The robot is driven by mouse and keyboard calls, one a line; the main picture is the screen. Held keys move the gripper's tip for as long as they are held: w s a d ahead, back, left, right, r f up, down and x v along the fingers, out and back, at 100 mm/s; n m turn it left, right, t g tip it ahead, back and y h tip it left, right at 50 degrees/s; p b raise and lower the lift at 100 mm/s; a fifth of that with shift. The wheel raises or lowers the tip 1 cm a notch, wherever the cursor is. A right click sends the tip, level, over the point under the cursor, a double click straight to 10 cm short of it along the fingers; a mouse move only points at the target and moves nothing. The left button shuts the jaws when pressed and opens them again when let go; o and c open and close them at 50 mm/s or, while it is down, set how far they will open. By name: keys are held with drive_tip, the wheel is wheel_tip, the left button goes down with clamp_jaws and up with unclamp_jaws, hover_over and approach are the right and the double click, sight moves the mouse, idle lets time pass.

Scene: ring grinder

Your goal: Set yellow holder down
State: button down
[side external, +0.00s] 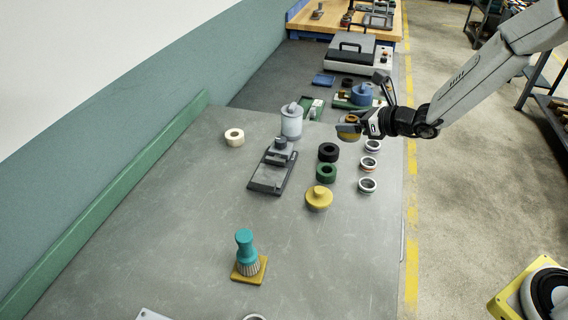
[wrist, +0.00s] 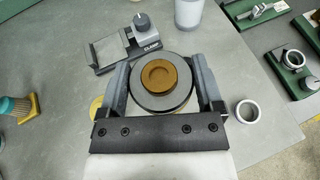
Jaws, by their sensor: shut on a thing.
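My gripper (wrist: 160,88) is shut on a round piece with a grey rim and an ochre, recessed centre (wrist: 159,75). In the side external view my gripper (side external: 364,126) holds this ochre and grey piece (side external: 348,130) in the air over the right side of the table, and its underside is hidden. A bright yellow holder (side external: 319,199) with a knob stands upright on the table, apart from my gripper. In the wrist view a yellow edge (wrist: 96,107) shows beside the left finger, mostly hidden by it.
A black ring (side external: 328,152), a green ring (side external: 326,173) and several white-edged rings (side external: 367,185) lie near the yellow holder. A grey clamp fixture (side external: 272,172) and a grey canister (side external: 291,122) stand to the left. A teal brush (side external: 246,254) stands in front.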

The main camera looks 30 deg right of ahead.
drive_tip(key=d, duration=0.1)
drive_tip(key=w+d+m+h, duration=0.1)
drive_tip(key=d, duration=0.1)
drive_tip(key=d+r+m+h, duration=0.1)
drive_tip(key=d, duration=0.1)
drive_tip(key=shift+w+d+t, duration=0.1)
drive_tip(key=shift+w+t, duration=0.3)
drive_tip(key=shift+f, duration=0.1)
drive_tip(key=w+f, duration=0.2)
drive_tip(key=w, duration=0.2)
drive_tip(key=w+f, duration=0.3)
drive_tip(key=w, duration=0.1)
drive_tip(key=w+f, duration=0.3)
drive_tip(key=w, duration=0.1)
drive_tip(key=shift+w+d+f, duration=0.2)
drive_tip(key=shift+w, duration=0.15)
drive_tip(key=shift+w+f, duration=0.4)
drive_tip(key=shift+f, duration=0.1)
drive_tip(key=shift+w+f, duration=0.25)
drive_tip(key=shift+f, duration=1.45)
drive_tip(key=shift+f, duration=0.15)
